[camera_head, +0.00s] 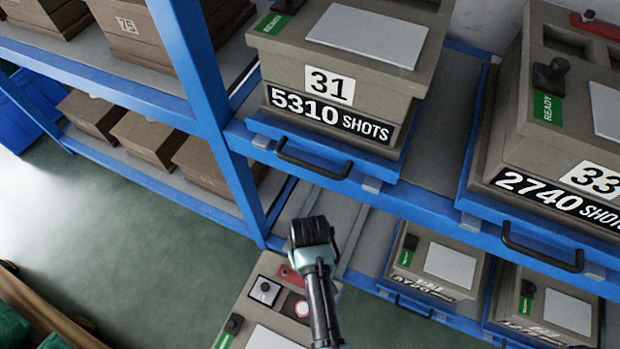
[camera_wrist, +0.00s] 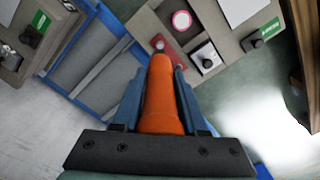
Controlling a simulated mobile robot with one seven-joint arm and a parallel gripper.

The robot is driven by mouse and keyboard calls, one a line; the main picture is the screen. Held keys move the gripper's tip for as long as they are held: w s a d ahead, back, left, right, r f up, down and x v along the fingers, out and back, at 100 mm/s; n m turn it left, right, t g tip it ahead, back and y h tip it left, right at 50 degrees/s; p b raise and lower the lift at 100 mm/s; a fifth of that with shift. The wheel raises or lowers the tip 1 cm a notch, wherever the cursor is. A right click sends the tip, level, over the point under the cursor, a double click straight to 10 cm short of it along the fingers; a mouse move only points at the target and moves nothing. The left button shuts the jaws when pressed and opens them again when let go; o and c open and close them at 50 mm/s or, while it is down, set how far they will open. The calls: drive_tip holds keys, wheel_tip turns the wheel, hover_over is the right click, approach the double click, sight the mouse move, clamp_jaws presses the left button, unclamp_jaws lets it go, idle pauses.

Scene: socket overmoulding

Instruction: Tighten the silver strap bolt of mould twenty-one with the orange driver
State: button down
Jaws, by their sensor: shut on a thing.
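My gripper (camera_wrist: 159,88) is shut on the orange driver (camera_wrist: 162,112), which lies between its two blue jaws in the wrist view. The driver's tip points toward a brown mould (camera_wrist: 222,20) with a red strap (camera_wrist: 172,50). A small bolt head (camera_wrist: 160,43) shows on the strap just beyond the tip; whether they touch cannot be told. In the head view this mould (camera_head: 270,265) is at the bottom centre, partly behind my arm, with its red strap (camera_head: 286,273) visible. Its number is not visible. The driver cannot be made out in the head view.
The mould's top also bears a silver knob in a square plate (camera_head: 265,290), a pink ring (camera_head: 302,309) and a black knob (camera_head: 234,323). Blue shelving holds mould 31 (camera_head: 345,60), mould 33 (camera_head: 540,130) and others. Green floor (camera_head: 130,250) is open at left.

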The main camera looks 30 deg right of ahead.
drive_tip(key=shift+f+b, duration=2.3)
drive_tip(key=shift+f, duration=1.25)
drive_tip(key=shift+p, duration=0.65)
drive_tip(key=shift+f+b, duration=0.9)
drive_tip(key=shift+f, duration=0.4)
idle(1.4)
drive_tip(key=shift+r+p, duration=2.65)
drive_tip(key=shift+p, duration=0.05)
